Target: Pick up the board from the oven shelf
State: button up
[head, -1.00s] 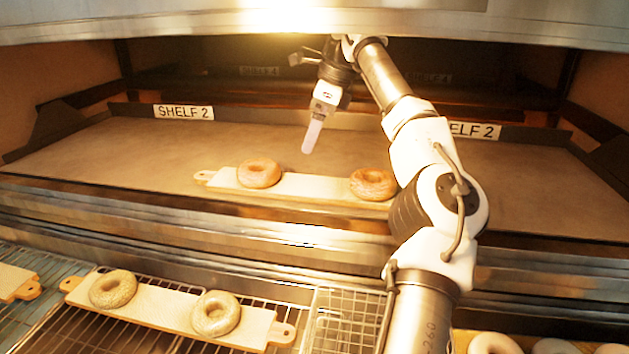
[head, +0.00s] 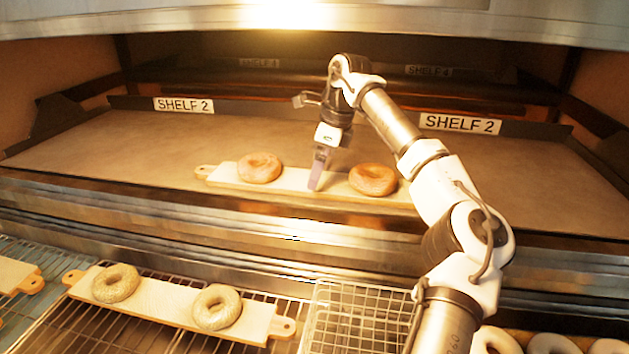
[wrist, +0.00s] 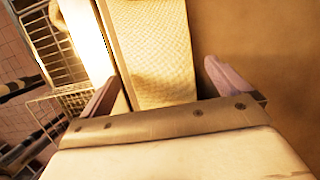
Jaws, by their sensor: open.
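The wooden board (head: 290,181) lies on oven shelf 2 (head: 130,150) near its front edge, with its handle at the left end. Two browned bagels sit on it, a left one (head: 260,167) and a right one (head: 373,179). My gripper (head: 318,180) is over the middle of the board, between the bagels, pointing down. In the wrist view the board (wrist: 160,60) runs between the open fingers of my gripper (wrist: 165,90), one on each side. Whether the fingers touch the board I cannot tell.
Below the oven, a second board (head: 165,312) with two paler bagels rests on a wire rack. A wire basket (head: 355,318) stands to its right, with more bagels at the lower right. The shelf behind the board is clear. The oven's upper front (head: 480,25) overhangs the opening.

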jog(key=shift+p+x, duration=0.35)
jog(key=shift+x, duration=1.15)
jog(key=shift+c, duration=0.3)
jog(key=c, duration=1)
jog(key=shift+r, duration=0.1)
jog(key=shift+c, duration=0.7)
